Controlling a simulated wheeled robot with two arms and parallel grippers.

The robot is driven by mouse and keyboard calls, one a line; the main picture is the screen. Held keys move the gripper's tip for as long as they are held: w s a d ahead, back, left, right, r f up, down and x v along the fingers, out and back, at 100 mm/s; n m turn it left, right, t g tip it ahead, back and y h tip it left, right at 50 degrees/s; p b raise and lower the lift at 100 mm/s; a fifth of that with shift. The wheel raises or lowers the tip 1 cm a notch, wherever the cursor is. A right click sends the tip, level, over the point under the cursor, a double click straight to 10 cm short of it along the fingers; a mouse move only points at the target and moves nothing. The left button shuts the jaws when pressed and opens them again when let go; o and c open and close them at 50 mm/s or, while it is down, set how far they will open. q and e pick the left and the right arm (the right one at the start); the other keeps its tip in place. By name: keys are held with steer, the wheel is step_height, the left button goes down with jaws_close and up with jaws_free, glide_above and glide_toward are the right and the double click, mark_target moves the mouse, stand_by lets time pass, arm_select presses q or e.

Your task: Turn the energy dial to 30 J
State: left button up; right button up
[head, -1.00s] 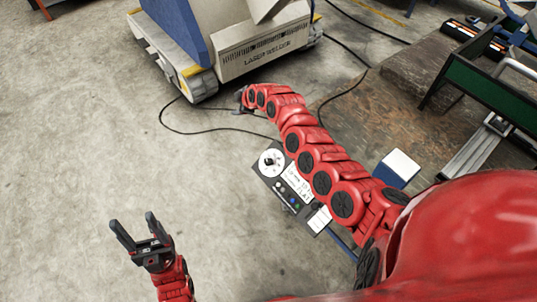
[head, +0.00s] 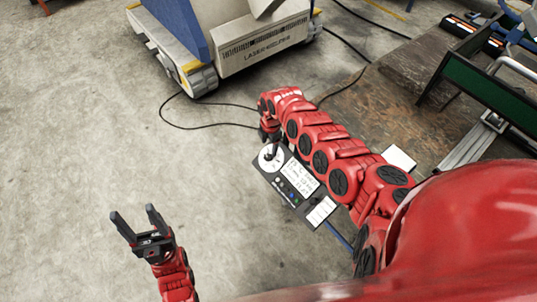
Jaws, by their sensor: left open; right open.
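The energy dial (head: 266,163) is a white disc with a black knob at its middle. It sits at the upper left end of a dark grey control panel (head: 275,180). My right gripper (head: 269,146) is open and points down at the dial, covering part of its knob. I cannot tell whether its fingers touch the knob. The dial's scale and setting are too small to read. My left gripper (head: 133,215) is open and empty, well to the left of the panel over bare floor.
The panel also has a white label (head: 300,175) and small buttons. A large laser welder cabinet (head: 262,50) stands behind it. A black cable loops over the floor. A wooden surface (head: 400,95) and a green-sided bench (head: 480,95) are at right. The left floor is free.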

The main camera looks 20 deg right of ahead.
mark_target(268, 156)
steer(key=f+b, duration=0.1)
steer(key=f, duration=0.1)
steer(key=f+b, duration=0.1)
steer(key=f, duration=0.2)
steer(key=f+b, duration=0.1)
steer(key=f, duration=0.1)
steer(key=shift+w+a+f, duration=0.1)
steer(key=shift+w+f, duration=0.15)
jaws_close()
